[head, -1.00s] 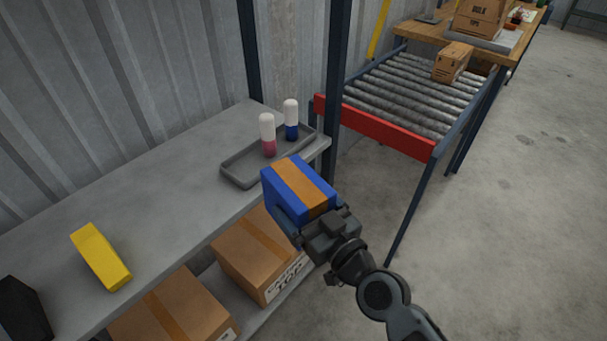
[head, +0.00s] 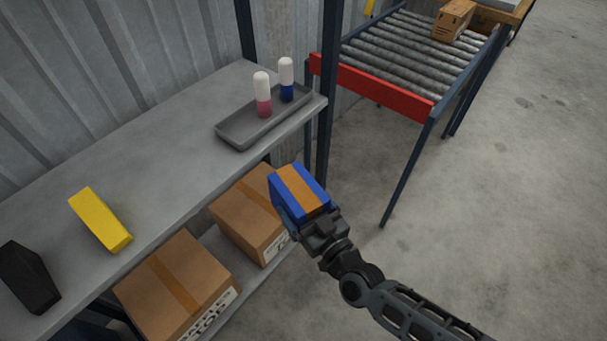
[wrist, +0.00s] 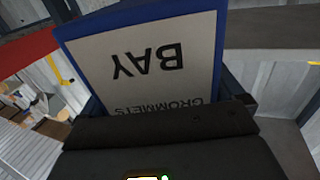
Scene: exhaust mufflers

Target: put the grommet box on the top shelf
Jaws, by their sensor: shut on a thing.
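The grommet box (head: 299,190) is blue with an orange band across it. In the wrist view the grommet box (wrist: 150,62) shows a pale label reading "BAY" and "GROMMETS", upside down. My gripper (head: 312,222) is shut on the box and holds it in the air, in front of the shelf's right end. The top shelf (head: 150,160) is a grey board along the corrugated wall. In the head view the box appears to the right of the shelf's front edge, apart from it. The fingertips are largely hidden by the box.
On the top shelf are a grey tray (head: 238,138) with two white-capped bottles (head: 263,95), a yellow box (head: 100,220) and a black box (head: 28,278). Bare board lies between yellow box and tray. Cartons (head: 180,285) fill the lower shelf. A dark post (head: 329,90) and roller conveyor (head: 415,50) stand right.

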